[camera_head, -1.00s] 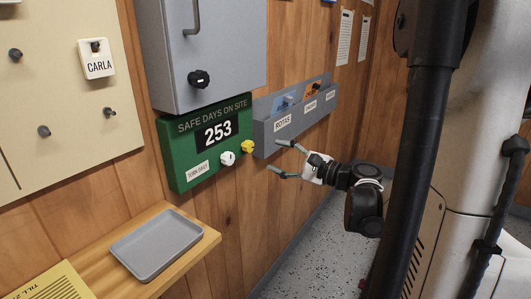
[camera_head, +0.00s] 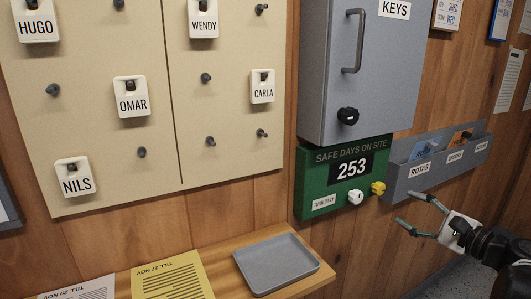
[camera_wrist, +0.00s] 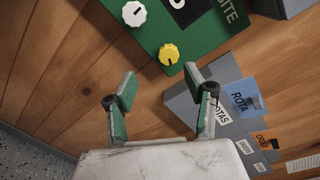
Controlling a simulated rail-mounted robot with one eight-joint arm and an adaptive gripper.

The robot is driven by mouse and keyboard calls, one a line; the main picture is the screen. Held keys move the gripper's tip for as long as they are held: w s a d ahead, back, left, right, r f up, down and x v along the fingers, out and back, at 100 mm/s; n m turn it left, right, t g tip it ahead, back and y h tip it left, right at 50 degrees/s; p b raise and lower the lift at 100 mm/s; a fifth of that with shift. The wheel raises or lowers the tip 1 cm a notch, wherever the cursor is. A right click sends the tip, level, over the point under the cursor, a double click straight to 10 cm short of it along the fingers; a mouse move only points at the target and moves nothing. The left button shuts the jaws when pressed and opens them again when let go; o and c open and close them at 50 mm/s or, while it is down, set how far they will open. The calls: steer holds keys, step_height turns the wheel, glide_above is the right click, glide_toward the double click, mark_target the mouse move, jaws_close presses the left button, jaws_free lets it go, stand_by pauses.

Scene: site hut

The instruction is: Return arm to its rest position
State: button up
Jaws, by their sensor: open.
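My gripper (camera_head: 416,215) is at the right of the head view, in front of the wooden wall and below the grey document rack. Its two fingers are spread with nothing between them. In the wrist view the open fingers (camera_wrist: 159,98) point toward the wall, near the yellow knob (camera_wrist: 170,54) and touching nothing that I can make out. Much of my arm is cut off at the right edge of the head view.
A green counter board (camera_head: 310,185) reading 253 hangs beneath a grey key cabinet (camera_head: 385,60). The document rack (camera_head: 399,185) is right of it. A shelf (camera_head: 318,238) with a grey tray (camera_head: 277,264) juts out below. A tag board (camera_head: 225,155) fills the left.

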steer(key=s+a+r+n+g+p, duration=0.1)
steer(key=a+n+g+p, duration=0.15)
steer(key=a, duration=0.35)
steer(key=s+a+r+n+g+h+p, duration=0.1)
steer(key=s+a+r+n+g+p, duration=0.15)
steer(key=a, duration=0.35)
steer(key=s+a+n+g+p, duration=0.1)
steer(key=a+n+g+p, duration=0.15)
steer(key=a, duration=0.35)
steer(key=s+a+n+h, duration=0.1)
steer(key=s+n+h, duration=0.2)
steer(key=s+n, duration=0.3)
steer(key=s+a+n+g+h+p, duration=0.1)
steer(key=s+a+n+h, duration=0.1)
steer(key=s+n, duration=0.4)
steer(key=shift+s+h, duration=0.2)
steer(key=shift+h, duration=0.3)
